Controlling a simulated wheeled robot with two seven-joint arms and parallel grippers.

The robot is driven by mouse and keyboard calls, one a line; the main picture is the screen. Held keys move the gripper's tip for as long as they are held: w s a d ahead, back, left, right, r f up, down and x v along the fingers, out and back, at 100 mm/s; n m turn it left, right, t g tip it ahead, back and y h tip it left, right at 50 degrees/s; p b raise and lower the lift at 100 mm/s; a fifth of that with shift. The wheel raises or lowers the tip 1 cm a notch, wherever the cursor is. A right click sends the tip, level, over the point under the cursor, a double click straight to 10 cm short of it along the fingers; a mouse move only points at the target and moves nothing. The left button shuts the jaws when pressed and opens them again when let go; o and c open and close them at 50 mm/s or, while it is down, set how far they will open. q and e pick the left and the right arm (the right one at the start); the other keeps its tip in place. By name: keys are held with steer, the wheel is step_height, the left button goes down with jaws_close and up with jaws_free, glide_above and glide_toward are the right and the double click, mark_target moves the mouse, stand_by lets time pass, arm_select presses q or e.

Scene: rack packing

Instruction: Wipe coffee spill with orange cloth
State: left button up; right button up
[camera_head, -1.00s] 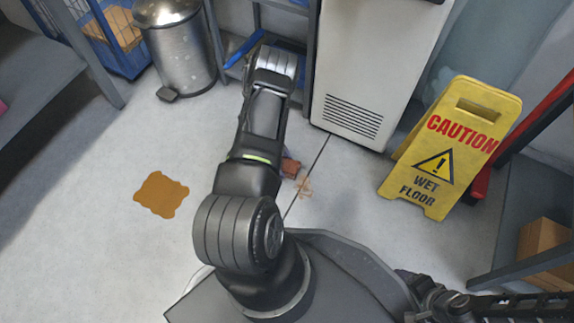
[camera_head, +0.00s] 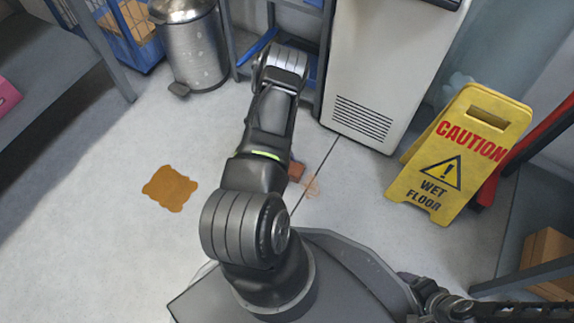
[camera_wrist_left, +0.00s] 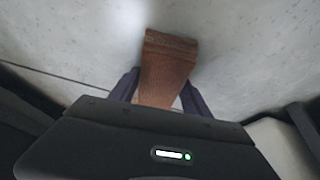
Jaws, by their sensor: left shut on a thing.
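A reddish-brown orange cloth (camera_wrist_left: 168,66) sits between the fingers of my left gripper (camera_wrist_left: 160,86), which is shut on it. In the head view the cloth (camera_head: 296,171) shows just right of my left arm, low at the floor, and the arm hides the gripper. A faint pale-brown smear (camera_head: 312,187) lies on the floor beside the cloth. A larger flat orange-brown patch (camera_head: 170,188) with a wavy edge lies on the floor left of the arm. My right gripper cannot be made out.
A yellow wet-floor sign (camera_head: 459,155) stands at right. A white cabinet (camera_head: 385,70) and a metal bin (camera_head: 190,45) stand at the back. A shelf (camera_head: 45,65) is at left; a cardboard box (camera_head: 548,255) is at lower right. Floor around the orange-brown patch is clear.

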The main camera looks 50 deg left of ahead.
mark_target(301, 173)
arm_select(q)
steer(key=d, duration=0.1)
steer(key=w+d+p, duration=0.1)
steer(key=d, duration=0.1)
steer(key=shift+r, duration=0.15)
steer(key=shift+w+d, duration=0.2)
steer(key=shift+d, duration=0.1)
steer(key=shift+w+d+p, duration=0.3)
steer(key=shift+w+d, duration=0.05)
steer(key=shift+d, duration=0.45)
steer(key=shift+w+d+f, duration=0.1)
steer(key=shift+w+d, duration=0.05)
steer(key=shift+d, duration=0.3)
steer(key=shift+w+d+f, duration=0.1)
steer(key=shift+d, duration=0.35)
steer(key=shift+w+d+r+p, duration=0.1)
steer(key=shift+w+d+p, duration=0.15)
steer(key=shift+d, duration=0.6)
steer(key=shift+w+d+r+p, duration=0.15)
steer(key=shift+w+d, duration=0.2)
steer(key=shift+d, duration=0.45)
steer(key=shift+d+f, duration=0.1)
steer(key=shift+f, duration=0.05)
